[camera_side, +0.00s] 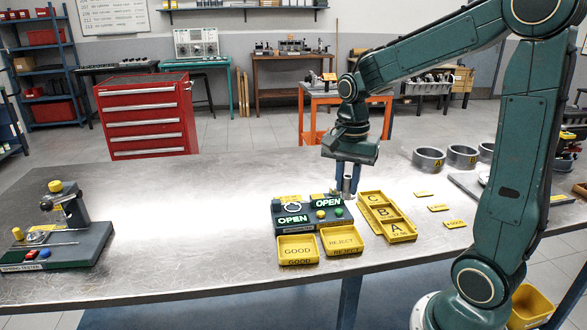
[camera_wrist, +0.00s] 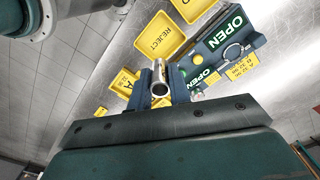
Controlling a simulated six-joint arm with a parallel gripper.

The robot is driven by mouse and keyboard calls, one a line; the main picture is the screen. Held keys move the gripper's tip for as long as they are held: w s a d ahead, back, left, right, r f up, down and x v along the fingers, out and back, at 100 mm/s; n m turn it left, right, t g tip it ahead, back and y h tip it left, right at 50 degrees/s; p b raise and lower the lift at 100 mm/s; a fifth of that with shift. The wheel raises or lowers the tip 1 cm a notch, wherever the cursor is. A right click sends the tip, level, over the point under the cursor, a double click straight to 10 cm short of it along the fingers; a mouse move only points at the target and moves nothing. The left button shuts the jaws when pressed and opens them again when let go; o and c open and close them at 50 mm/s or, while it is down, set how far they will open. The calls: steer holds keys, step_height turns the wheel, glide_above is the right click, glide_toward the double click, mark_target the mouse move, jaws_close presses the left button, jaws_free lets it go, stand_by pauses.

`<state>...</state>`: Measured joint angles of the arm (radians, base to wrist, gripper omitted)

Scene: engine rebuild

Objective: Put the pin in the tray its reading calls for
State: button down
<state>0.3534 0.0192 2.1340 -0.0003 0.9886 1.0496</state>
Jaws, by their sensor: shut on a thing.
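The pin is a shiny hollow metal cylinder (camera_wrist: 160,84), end-on to the camera in the wrist view. My gripper (camera_side: 347,184) is shut on it, above the bench and near the right end of the gauge block. The gauge block (camera_side: 284,229) shows two green OPEN displays, with a ring on top and coloured buttons. In front stand a yellow GOOD tray (camera_side: 298,258) and a yellow REJECT tray (camera_side: 342,249); no part shows in either. A yellow tray with C, B and A compartments (camera_side: 402,238) stands at the right. The wrist view also shows the REJECT tray (camera_wrist: 160,35).
A spring tester (camera_side: 55,250) stands at the far left. Marked metal rings (camera_side: 428,158) stand at the back right. Small yellow tags (camera_side: 438,208) lie right of the compartment tray. The bench between the tester and gauge block is clear.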

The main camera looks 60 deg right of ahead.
step_height(320, 180, down, 8)
steer(key=shift+f, duration=0.1)
steer(key=shift+f, duration=2.1)
steer(key=shift+f, duration=0.15)
steer(key=c, duration=1.3)
jaws_free()
step_height(320, 180, up, 12)
steer(key=shift+r, duration=0.15)
